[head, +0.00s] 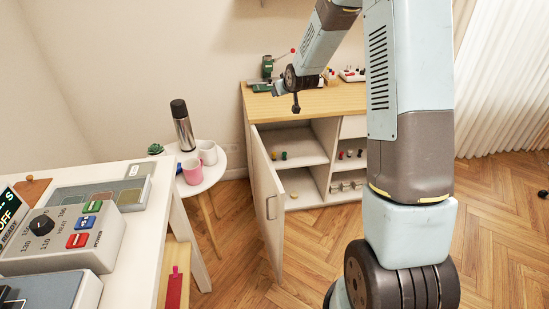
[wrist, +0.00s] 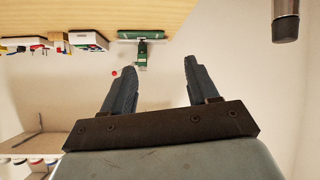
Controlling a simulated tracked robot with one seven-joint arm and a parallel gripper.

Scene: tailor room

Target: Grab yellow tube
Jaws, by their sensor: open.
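My gripper (head: 289,92) hangs in front of the wooden-topped cabinet (head: 262,108), about level with its top and above the open shelves. In the wrist view my gripper (wrist: 141,65) shows its two dark fingers spread apart with nothing between them. No yellow tube can be made out for certain. A small yellowish piece (head: 294,195) lies on the cabinet's lower left shelf. Small green and brownish-yellow pieces (head: 280,156) stand on the shelf above it. These are too small to identify.
The cabinet's left door (head: 266,195) stands open toward me. A green machine (head: 266,68) and trays (head: 351,75) sit on its top.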

